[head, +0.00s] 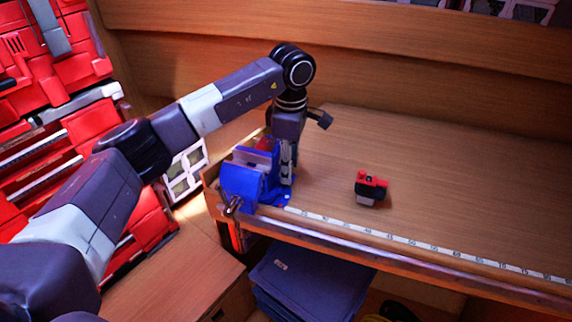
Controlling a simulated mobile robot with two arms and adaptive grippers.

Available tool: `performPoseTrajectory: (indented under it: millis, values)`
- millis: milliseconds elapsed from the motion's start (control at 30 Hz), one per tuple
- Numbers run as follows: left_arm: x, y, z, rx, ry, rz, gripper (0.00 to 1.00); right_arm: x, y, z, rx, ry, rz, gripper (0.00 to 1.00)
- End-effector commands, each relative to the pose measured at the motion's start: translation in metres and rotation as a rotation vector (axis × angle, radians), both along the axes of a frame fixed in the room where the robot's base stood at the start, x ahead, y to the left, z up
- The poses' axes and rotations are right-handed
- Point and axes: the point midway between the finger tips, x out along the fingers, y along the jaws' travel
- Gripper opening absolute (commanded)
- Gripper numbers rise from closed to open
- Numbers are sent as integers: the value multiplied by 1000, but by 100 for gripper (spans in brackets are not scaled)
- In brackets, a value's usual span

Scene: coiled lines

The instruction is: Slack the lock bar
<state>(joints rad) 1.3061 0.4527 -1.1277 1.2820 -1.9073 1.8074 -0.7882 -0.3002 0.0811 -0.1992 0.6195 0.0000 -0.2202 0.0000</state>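A blue vise (240,185) is mounted at the left end of the wooden workbench, near its front edge. A short metal bar (233,206) shows at the vise's front; I cannot tell for sure whether it is the lock bar. My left arm comes in from the left and bends down behind the vise. My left gripper (288,175) points down at the vise's right side, close to it. Its fingertips are small and partly hidden there, so I cannot tell whether they touch or hold anything. My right gripper is out of view.
A small red and black device (371,187) stands on the workbench (450,190) right of the vise. A white measuring strip (400,240) runs along the front edge. Red tool cases (75,150) stand at the left. Blue folded items (305,285) lie below the bench. The bench's right is clear.

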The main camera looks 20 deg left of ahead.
Motion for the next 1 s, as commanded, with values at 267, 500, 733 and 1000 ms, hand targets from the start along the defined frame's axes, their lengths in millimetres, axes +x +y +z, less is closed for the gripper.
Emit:
performPoseTrajectory:
  millis: [267, 500, 733, 1000]
  values:
    - [0, 0, 0, 0, 1, 7, 12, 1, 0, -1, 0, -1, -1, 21]
    - [0, 0, -1, 0, 0, 87, 12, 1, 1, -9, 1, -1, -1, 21]
    - [0, 0, -2, -1, 0, 252, 12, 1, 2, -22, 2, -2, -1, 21]
    - [0, 0, -1, -1, 0, 464, 11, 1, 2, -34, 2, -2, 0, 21]
